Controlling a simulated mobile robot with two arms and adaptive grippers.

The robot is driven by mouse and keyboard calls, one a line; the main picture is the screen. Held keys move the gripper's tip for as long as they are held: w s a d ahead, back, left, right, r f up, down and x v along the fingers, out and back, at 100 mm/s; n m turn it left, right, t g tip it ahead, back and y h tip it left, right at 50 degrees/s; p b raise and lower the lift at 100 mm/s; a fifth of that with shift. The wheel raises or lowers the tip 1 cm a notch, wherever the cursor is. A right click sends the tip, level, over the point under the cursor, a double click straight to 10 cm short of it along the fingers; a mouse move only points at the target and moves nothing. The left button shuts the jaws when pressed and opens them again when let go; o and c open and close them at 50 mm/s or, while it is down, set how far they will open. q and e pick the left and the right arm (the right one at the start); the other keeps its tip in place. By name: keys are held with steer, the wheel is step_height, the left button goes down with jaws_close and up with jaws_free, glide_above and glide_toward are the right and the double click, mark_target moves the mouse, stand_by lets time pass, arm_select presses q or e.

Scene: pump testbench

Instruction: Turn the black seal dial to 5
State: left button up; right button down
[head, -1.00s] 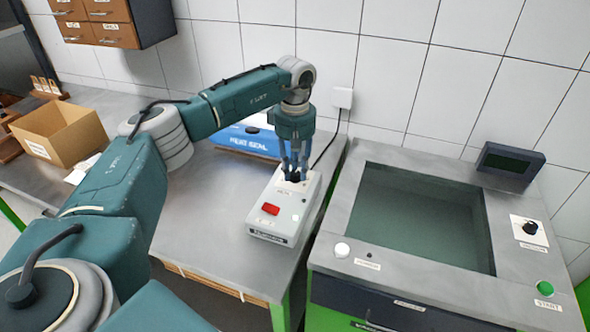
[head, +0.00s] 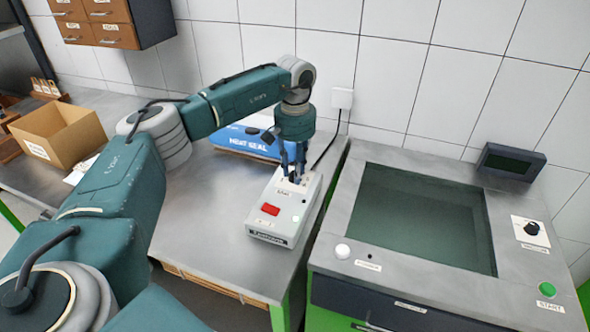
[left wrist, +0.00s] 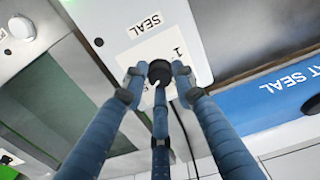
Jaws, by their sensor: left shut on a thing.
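The black seal dial (left wrist: 158,70) sits on the pale control box (head: 262,222), beside a white "SEAL" label. A "1" shows beside the dial, and a small white mark shows at its edge. Its other numbers are hidden, so I cannot read its setting. My left gripper (head: 293,180) points down at the top of the box. In the left wrist view its three blue fingers (left wrist: 157,76) are shut on the dial. In the head view the fingers largely hide the dial. My right gripper is not in view.
A blue heat sealer (head: 248,143) stands behind the control box. A cardboard box (head: 62,148) is at the left. To the right is a tank bench (head: 345,205) with a black pressure knob (head: 531,228) and a green start button (head: 545,289). The bench left of the control box is clear.

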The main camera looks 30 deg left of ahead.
arm_select(q)
steer(key=shift+w+r+m, duration=0.1)
steer(key=shift+r+m, duration=0.05)
steer(key=shift+m, duration=0.35)
steer(key=o, duration=1.1)
steer(key=shift+o, duration=0.2)
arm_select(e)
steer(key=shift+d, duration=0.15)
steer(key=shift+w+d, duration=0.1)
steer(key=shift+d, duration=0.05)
arm_select(q)
step_height(320, 180, up, 12)
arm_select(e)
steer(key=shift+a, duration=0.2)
